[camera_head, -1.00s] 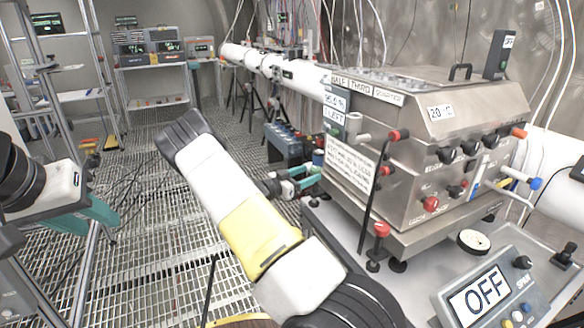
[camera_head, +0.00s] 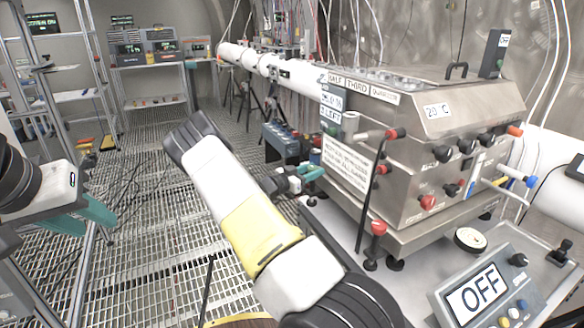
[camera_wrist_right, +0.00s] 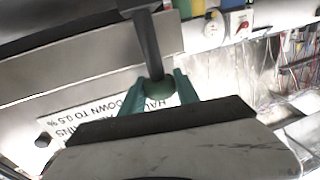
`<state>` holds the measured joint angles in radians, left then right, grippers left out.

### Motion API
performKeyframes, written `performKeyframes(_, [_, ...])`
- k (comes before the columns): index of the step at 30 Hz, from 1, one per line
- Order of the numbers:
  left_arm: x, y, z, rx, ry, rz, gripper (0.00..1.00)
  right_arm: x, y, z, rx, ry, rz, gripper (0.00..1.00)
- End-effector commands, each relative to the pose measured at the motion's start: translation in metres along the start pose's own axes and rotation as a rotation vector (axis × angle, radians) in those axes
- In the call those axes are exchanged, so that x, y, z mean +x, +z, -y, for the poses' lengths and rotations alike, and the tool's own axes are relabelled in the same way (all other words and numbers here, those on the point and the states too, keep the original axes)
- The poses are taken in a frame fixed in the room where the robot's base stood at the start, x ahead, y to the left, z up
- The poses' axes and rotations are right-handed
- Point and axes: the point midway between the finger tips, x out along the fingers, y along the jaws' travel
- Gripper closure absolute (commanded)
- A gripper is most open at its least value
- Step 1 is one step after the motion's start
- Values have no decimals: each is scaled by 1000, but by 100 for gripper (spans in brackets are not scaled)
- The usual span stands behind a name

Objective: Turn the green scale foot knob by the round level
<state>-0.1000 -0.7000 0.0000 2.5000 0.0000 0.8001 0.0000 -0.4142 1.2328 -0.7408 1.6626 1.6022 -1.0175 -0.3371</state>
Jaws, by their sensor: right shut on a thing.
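In the right wrist view, the green knob (camera_wrist_right: 160,92) sits at the end of a dark post, between the teal fingers of my right gripper (camera_wrist_right: 160,100), which are shut on it. In the head view my right gripper (camera_head: 300,178) is at the left side of the steel box, and the knob cannot be made out there. A pale disc with a dark rim, seemingly the round level (camera_head: 470,240), lies on the grey top in front of the box. My left gripper (camera_head: 98,212) is at the far left, away from the box; its finger gap is not clear.
The steel box (camera_head: 420,150) with red and black knobs stands on a plate with dark feet. A display reading OFF (camera_head: 478,292) is at front right. A metal rack (camera_head: 95,100) stands at left over grating floor.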

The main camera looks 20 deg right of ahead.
Motion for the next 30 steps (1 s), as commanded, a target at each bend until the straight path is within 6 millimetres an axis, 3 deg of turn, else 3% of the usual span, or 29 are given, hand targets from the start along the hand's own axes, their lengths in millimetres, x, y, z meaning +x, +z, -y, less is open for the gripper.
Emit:
performKeyframes(11, [0,0,0,0,0,0,64,0,1,-2,-4,-115,3,100])
performKeyframes(30, [0,0,0,0,0,0,64,1,2,-3,0,-585,5,100])
